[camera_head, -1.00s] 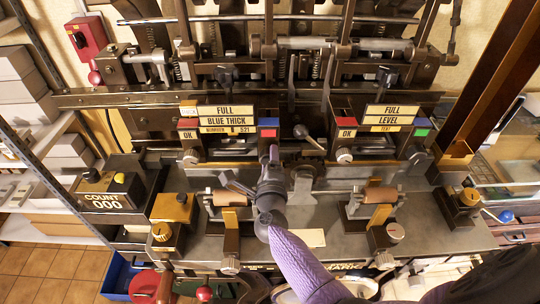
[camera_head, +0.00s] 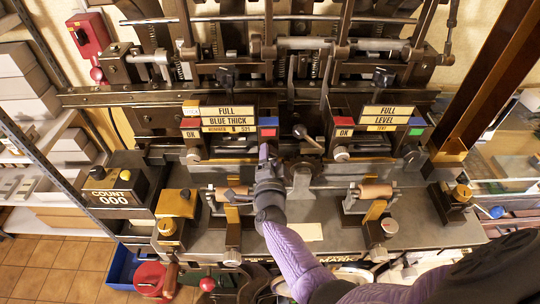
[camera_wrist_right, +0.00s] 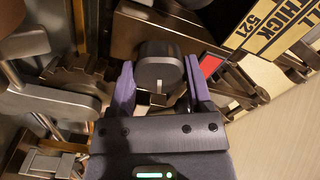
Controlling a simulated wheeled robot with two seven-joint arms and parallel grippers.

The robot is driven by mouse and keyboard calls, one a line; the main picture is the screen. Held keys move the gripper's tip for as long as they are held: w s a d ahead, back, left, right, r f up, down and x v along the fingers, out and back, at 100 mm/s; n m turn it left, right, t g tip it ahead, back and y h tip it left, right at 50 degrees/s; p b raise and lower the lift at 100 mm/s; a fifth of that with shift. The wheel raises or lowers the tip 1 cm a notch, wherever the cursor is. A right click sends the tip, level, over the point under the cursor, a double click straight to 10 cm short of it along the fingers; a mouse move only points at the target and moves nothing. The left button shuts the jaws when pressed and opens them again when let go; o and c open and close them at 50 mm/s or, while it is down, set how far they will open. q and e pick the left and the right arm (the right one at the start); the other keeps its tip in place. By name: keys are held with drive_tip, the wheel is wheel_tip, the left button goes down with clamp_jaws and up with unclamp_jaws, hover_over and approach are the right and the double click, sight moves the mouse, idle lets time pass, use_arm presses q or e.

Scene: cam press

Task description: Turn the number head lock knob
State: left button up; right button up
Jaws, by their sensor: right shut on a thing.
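A dark round knob (camera_wrist_right: 158,64) with a pale mark on its lower rim sits between the two purple fingers of my right gripper (camera_wrist_right: 161,84) in the wrist view. The fingers are closed on its sides. In the head view my right gripper (camera_head: 264,152) reaches forward to the machine front, just below the red and blue blocks right of the "BLUE THICK" number plate (camera_head: 229,122). There the gripper hides the knob. My left gripper is not in view.
A lever with a round knob (camera_head: 300,131) stands close to the right of my gripper. A counter box reading 000 (camera_head: 115,190) is at the left. Rollers and small dials line the metal bench below.

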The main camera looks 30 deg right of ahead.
drive_tip(key=shift+f+n, duration=0.1)
drive_tip(key=shift+n, duration=0.4)
drive_tip(key=o, duration=1.3)
drive_tip(key=shift+a, duration=0.1)
